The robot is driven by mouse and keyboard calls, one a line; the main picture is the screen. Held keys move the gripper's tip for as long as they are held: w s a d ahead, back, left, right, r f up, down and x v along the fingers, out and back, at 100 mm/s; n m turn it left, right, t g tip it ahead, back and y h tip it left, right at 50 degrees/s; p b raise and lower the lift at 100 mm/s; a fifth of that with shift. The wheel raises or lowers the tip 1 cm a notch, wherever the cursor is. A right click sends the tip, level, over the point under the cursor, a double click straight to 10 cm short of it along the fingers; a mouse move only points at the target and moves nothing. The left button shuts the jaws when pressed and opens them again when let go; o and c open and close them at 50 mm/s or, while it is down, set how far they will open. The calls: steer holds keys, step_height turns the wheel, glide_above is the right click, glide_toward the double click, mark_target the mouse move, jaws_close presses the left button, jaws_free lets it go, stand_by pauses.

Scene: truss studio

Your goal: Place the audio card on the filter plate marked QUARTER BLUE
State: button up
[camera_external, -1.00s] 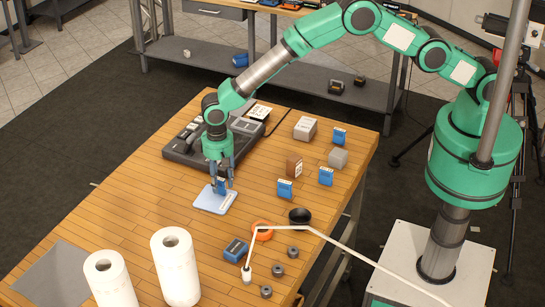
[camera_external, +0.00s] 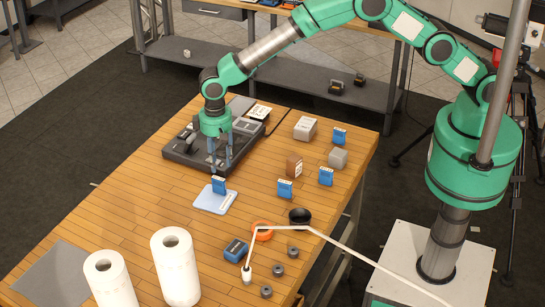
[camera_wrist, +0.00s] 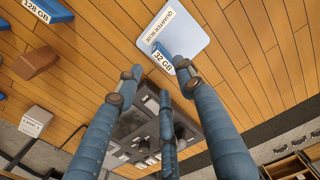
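A light blue filter plate (camera_external: 212,203) lies on the wooden table; its label in the wrist view (camera_wrist: 190,28) reads QUARTER BLUE. A blue card (camera_external: 219,186) marked 32 GB stands upright on this plate, and it also shows in the wrist view (camera_wrist: 163,58). I see no wording that names it an audio card. My gripper (camera_external: 222,170) is above and just behind the card, with its fingers spread and nothing between them. The spread fingers also show in the wrist view (camera_wrist: 158,82), apart from the card.
Several other blue cards (camera_external: 285,189) stand to the right, near a brown block (camera_external: 294,166) and grey boxes (camera_external: 305,128). A dark console (camera_external: 190,150) lies behind the plate, beneath my gripper. Paper rolls (camera_external: 175,267) and a white jointed rod (camera_external: 280,229) are at the front.

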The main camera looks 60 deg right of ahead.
steer(key=shift+r, duration=1.65)
steer(key=shift+d+r, duration=0.1)
